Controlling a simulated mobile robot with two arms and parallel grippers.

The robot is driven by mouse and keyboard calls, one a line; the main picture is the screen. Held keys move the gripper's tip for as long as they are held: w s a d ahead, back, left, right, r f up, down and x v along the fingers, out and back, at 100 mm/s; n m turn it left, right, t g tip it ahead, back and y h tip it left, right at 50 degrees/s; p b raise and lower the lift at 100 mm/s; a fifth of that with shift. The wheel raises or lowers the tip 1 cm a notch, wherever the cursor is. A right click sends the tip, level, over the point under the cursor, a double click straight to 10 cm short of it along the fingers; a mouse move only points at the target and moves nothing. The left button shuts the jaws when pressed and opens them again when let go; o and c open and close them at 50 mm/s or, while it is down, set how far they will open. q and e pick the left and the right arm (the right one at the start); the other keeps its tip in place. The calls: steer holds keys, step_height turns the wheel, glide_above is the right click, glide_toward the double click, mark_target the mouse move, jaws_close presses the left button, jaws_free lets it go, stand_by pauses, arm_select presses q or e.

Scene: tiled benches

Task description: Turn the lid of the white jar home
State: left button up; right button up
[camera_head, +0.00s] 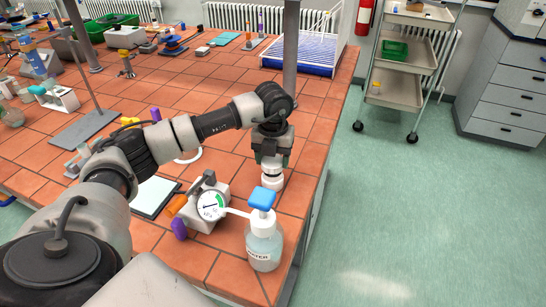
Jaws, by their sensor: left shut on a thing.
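The small white jar (271,181) stands upright on the tiled bench near its right edge. My left gripper (271,160) points straight down over it, with its fingers at the jar's top. It is shut on the jar's white lid (272,168), which is partly hidden by the fingers. I cannot tell from this view how far the lid is turned. My right gripper is not in view.
A bottle with a blue top (263,240) stands in front of the jar, close to the bench edge. A gauge box (209,203) sits to the left of it. A metal post rises behind my arm.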

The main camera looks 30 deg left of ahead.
arm_select(q)
steer(key=shift+f+b, duration=0.45)
steer(key=shift+f, duration=0.15)
stand_by(0.4)
steer(key=shift+f+b, duration=0.6)
steer(key=shift+f, duration=0.3)
steer(key=o, duration=0.3)
steer(key=shift+c, duration=1.3)
steer(key=shift+f, duration=0.2)
steer(key=shift+f+m+b, duration=0.1)
steer(key=shift+m+b, duration=0.4)
steer(key=shift+m, duration=0.4)
steer(key=m, duration=0.2)
steer(key=shift+s+d+m, duration=0.1)
steer(key=shift+m, duration=0.3)
